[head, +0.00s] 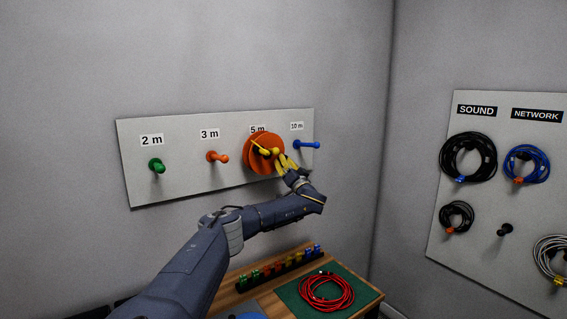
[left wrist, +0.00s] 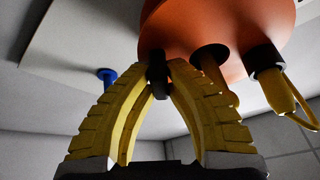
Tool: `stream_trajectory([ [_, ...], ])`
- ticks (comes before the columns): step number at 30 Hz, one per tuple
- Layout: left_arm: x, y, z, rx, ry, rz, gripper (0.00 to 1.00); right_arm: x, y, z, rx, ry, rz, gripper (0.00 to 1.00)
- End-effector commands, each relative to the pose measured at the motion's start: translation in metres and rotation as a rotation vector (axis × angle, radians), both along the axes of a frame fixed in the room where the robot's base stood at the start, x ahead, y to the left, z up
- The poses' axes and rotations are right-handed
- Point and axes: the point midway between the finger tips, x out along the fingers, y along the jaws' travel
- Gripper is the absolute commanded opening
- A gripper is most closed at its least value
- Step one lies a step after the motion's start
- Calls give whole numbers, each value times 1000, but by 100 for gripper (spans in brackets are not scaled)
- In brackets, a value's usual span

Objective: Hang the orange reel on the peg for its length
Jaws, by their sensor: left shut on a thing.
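The orange reel (head: 258,168) is at the 5 m place on the peg board, its top edge partly covering the "5 m" label (head: 258,129). A yellow peg (head: 275,152) shows at the reel's middle. In the left wrist view the peg (left wrist: 211,75) comes out through the hole of the reel (left wrist: 185,25), so the reel is around it. A yellow cable end (left wrist: 276,92) sits in a black holder on the reel's face. My left gripper (head: 284,161) is shut on the reel's small black knob (left wrist: 157,72). The right gripper is out of view.
The board (head: 190,185) also has a green peg (head: 156,165) at 2 m, an orange peg (head: 216,157) at 3 m and a blue peg (head: 308,145) at 10 m, all empty. Below, a table bears a green mat (head: 290,295) with a red cable coil (head: 327,292).

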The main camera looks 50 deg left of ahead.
Motion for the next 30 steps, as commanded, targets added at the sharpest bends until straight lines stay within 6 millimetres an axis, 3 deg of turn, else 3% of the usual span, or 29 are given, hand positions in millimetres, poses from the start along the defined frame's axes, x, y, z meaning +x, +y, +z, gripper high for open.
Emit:
stream_trajectory([
  [12, 0, 0, 0, 0, 0, 0, 0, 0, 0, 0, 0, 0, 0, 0],
  [13, 0, 0, 0, 0, 0, 0, 17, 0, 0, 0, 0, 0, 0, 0],
  [18, 0, 0, 0, 0, 0, 0, 36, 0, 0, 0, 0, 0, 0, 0],
  [30, 0, -2, 2, 0, 0, 0, 36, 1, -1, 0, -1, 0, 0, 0],
])
